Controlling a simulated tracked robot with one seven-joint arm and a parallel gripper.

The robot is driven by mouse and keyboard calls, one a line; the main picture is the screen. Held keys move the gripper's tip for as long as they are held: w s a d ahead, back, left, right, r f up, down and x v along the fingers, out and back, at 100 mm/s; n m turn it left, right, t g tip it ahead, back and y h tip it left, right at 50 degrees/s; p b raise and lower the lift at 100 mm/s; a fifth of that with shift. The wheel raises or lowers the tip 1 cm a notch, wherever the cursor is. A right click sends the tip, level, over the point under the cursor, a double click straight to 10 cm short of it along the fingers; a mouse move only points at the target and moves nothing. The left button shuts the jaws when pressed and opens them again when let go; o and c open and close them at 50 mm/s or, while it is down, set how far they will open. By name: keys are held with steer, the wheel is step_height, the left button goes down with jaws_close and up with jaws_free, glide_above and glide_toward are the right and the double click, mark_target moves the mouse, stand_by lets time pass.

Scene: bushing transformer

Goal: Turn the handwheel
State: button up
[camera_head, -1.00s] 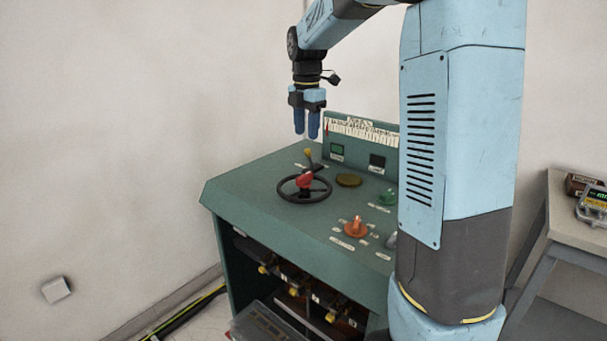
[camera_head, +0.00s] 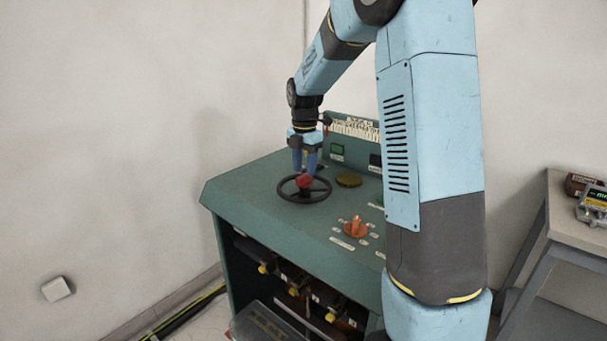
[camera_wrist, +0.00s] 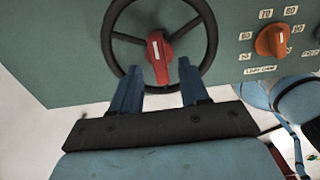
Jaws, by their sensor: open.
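The handwheel (camera_head: 288,196) is a black ring with spokes and a red hub piece (camera_head: 303,181), lying on the green console top (camera_head: 250,190). My gripper (camera_head: 306,174) points down just above the wheel, its two blue fingers apart and empty. In the wrist view the handwheel (camera_wrist: 112,45) shows with its red hub (camera_wrist: 159,58) ahead of and between the open fingertips (camera_wrist: 160,80). The fingers overlap the near part of the rim in that view. I cannot tell whether they touch it.
An orange selector knob (camera_head: 356,228) stands on the console to the right of the wheel, also in the wrist view (camera_wrist: 271,41). A brown round disc (camera_head: 348,180) lies behind it. A scale panel (camera_head: 352,128) rises at the back. A side table (camera_head: 562,200) stands at far right.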

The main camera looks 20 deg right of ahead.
mark_target(304, 183)
steer(key=shift+f, duration=1.45)
steer(key=shift+c, duration=0.4)
jaws_close()
